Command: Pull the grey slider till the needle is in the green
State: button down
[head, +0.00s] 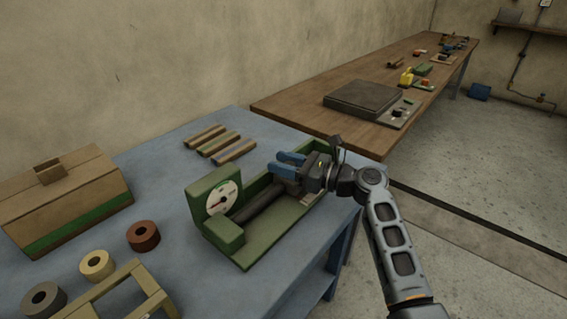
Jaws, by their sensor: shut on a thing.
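A green fixture (259,248) stands on the blue table. A round white dial (221,199) with a needle and a green zone is set in its upright plate at the left end. The needle is too small for me to tell which zone it points to. A dark bar (262,203) runs along the fixture from the dial end toward my gripper. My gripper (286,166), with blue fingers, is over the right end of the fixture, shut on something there. The grey slider is not clearly seen; the gripper hides that spot.
A cardboard-brown box (62,190) stands at the left. Rolls (143,236) and a wooden frame (118,290) lie at the front left. Several bars (219,143) lie behind the fixture. A wooden bench (300,107) with a dark plate (363,97) adjoins at the back.

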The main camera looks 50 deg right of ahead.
jog(key=shift+d, duration=2.2)
jog(key=c, duration=0.7)
grip_release()
jog(key=shift+c, duration=0.2)
jog(key=v, duration=0.7)
jog(key=shift+s+d, duration=0.1)
jog(key=shift+s, duration=0.25)
